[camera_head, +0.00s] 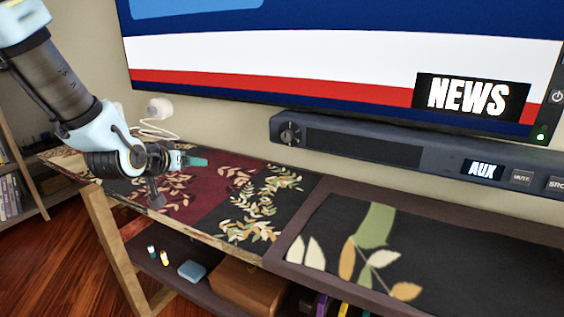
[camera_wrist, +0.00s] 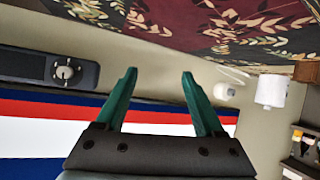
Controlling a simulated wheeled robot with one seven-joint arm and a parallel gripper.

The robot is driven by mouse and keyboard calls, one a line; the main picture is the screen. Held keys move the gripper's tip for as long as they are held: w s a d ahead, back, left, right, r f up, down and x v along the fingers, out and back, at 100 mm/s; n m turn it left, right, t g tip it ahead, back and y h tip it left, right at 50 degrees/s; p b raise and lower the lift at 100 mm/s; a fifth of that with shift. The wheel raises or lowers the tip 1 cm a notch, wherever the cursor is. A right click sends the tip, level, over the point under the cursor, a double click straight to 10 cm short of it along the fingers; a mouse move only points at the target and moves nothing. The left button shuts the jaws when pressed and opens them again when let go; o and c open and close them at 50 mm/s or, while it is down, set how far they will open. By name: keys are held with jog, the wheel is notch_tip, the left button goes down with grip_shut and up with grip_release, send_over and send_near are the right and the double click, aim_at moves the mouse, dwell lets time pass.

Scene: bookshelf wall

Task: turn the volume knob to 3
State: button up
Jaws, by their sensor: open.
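The round volume knob (camera_head: 290,134) sits at the left end of the dark soundbar (camera_head: 375,148), under the television. In the wrist view the picture is turned over, and the knob (camera_wrist: 66,71) shows at the upper left on the soundbar (camera_wrist: 22,63). Its setting is too small to read. My gripper (camera_head: 197,160) is over the cloth-covered table, left of the soundbar and apart from the knob. In the wrist view its two green fingers (camera_wrist: 160,75) are spread with nothing between them.
The television (camera_head: 330,65) fills the back wall above the soundbar. The soundbar has an AUX display (camera_head: 481,170) and a MUTE button (camera_head: 521,177) at right. A white plug with a cable (camera_head: 159,108) is on the wall behind my arm. The patterned tabletop (camera_head: 210,195) is clear.

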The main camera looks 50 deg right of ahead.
jog(key=s+d+m+g+h+b, duration=0.1)
jog(key=s+d+m+h+b, duration=0.2)
jog(key=s+d, duration=0.65)
jog(key=g+h+b, duration=0.1)
jog(key=h, duration=0.3)
send_near(285, 137)
jog(key=shift+n, duration=0.3)
jog(key=p+x, duration=0.1)
jog(key=x, duration=0.8)
grip_shut()
